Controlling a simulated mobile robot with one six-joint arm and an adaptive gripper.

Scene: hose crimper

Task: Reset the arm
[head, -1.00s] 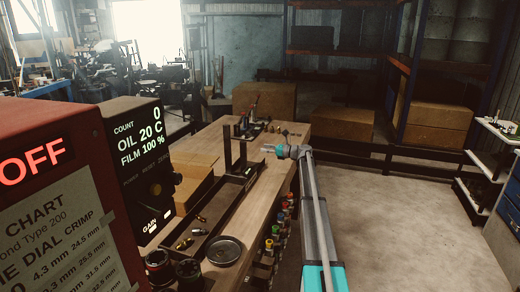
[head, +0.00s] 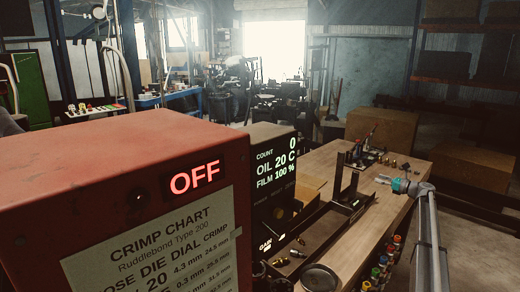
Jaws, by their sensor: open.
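My gripper (head: 384,180) is at the end of my grey and teal arm, at the right of the head view. It hangs over the right part of the wooden bench (head: 375,225), to the right of a dark upright post (head: 338,176). It is small in the picture. Its fingers look apart, with nothing visible between them.
A red crimper box (head: 100,180) showing OFF fills the left front. A dark display unit (head: 275,180) stands behind it. A dark tray (head: 325,232) with brass fittings (head: 297,254) and a round metal dish (head: 320,278) are on the bench. Cardboard boxes (head: 382,130) stand behind.

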